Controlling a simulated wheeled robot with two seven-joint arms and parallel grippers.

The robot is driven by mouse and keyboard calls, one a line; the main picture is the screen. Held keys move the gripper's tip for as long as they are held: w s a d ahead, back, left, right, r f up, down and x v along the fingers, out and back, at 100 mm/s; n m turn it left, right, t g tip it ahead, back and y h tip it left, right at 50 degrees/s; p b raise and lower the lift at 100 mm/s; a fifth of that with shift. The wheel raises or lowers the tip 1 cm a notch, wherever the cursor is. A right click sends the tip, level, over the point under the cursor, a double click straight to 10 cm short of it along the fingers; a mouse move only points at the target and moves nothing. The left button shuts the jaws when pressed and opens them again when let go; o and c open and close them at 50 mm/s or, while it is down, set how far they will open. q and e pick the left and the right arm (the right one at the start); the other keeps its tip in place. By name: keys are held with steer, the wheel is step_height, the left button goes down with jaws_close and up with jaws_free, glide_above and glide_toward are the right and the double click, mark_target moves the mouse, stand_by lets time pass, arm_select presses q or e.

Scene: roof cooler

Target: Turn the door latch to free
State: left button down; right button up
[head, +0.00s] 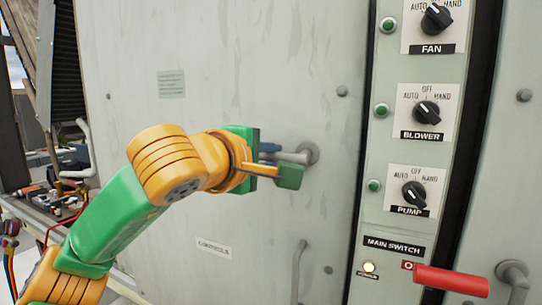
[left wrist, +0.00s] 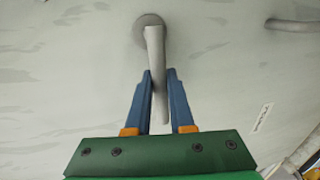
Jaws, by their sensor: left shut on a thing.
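The door latch (head: 308,153) is a grey lever on a round boss on the pale grey-green door (head: 230,70). In the head view its lever points left from the boss, roughly level. My left gripper (head: 277,153) reaches in from the left and is shut on the lever. In the left wrist view the latch lever (left wrist: 155,45) runs from the round boss down between the two blue fingers of my left gripper (left wrist: 160,78). Part of the lever is hidden by the fingers in the head view. My right gripper does not show.
A control strip right of the door holds fan (head: 436,20), blower (head: 427,112) and pump (head: 414,194) knobs, and a red main switch handle (head: 452,281) that sticks out. A grey pull handle (head: 298,272) is below the latch. A cluttered tool table (head: 50,200) stands left.

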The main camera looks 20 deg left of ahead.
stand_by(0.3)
arm_select(q)
steer(key=c, duration=0.8)
jaws_free()
steer(key=shift+w, duration=0.1)
steer(key=shift+s, duration=0.2)
steer(key=s+b, duration=0.1)
steer(key=s, duration=0.1)
steer(key=s+b, duration=0.1)
steer(key=s, duration=0.1)
steer(key=s+r+b, duration=0.1)
steer(key=s, duration=0.1)
steer(key=shift+a, duration=0.1)
steer(key=shift+s+r, duration=0.2)
steer(key=shift+s, duration=0.15)
steer(key=shift+w, duration=0.1)
